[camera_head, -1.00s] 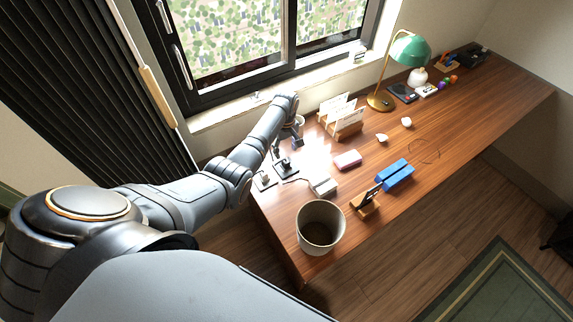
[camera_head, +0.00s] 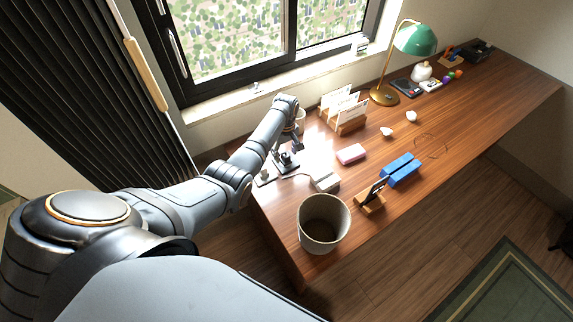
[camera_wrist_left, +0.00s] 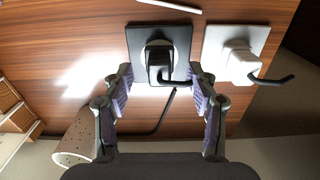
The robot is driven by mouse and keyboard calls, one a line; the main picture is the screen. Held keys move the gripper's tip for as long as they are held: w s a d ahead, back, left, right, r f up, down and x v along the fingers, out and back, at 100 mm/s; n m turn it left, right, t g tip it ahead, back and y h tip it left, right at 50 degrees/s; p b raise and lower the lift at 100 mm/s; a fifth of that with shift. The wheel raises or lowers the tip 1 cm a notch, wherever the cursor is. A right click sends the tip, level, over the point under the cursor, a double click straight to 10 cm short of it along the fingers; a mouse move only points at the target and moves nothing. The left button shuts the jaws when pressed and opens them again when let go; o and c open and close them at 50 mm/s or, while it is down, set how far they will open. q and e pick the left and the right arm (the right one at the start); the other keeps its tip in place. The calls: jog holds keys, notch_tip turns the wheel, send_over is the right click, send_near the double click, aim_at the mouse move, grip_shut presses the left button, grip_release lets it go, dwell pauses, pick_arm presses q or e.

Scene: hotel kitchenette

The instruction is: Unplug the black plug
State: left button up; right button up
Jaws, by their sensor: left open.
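The black plug (camera_wrist_left: 158,62) sits in a socket on a dark square plate (camera_wrist_left: 178,36) in the left wrist view, its cord running off downward. My left gripper (camera_wrist_left: 160,84) is open, with one finger on each side of the plug's near end; I cannot tell if they touch it. In the head view the gripper (camera_head: 293,145) is low over the desk, just above the dark plate (camera_head: 287,164), and partly hides the plug. A white plug (camera_wrist_left: 238,62) sits on a pale plate (camera_wrist_left: 262,38) to the right. My right gripper is not in view.
On the desk are a bin (camera_head: 323,222), a white box (camera_head: 325,182), a pink block (camera_head: 351,154) and a letter holder (camera_head: 345,115). The desk's far right half is mostly free.

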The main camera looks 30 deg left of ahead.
aim_at(286, 155)
pick_arm(q)
notch_tip(286, 155, down, 3)
jog(key=shift+r+b, duration=0.2)
jog(key=shift+b, duration=0.35)
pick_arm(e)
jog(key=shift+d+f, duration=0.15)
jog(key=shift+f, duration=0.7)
pick_arm(q)
jog(key=shift+p, duration=0.5)
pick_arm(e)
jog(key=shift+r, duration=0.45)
pick_arm(q)
jog(key=shift+c, duration=0.4)
grip_shut()
jog(key=shift+r, duration=0.1)
jog(key=shift+r+p, duration=2.95)
jog(key=shift+p, duration=0.15)
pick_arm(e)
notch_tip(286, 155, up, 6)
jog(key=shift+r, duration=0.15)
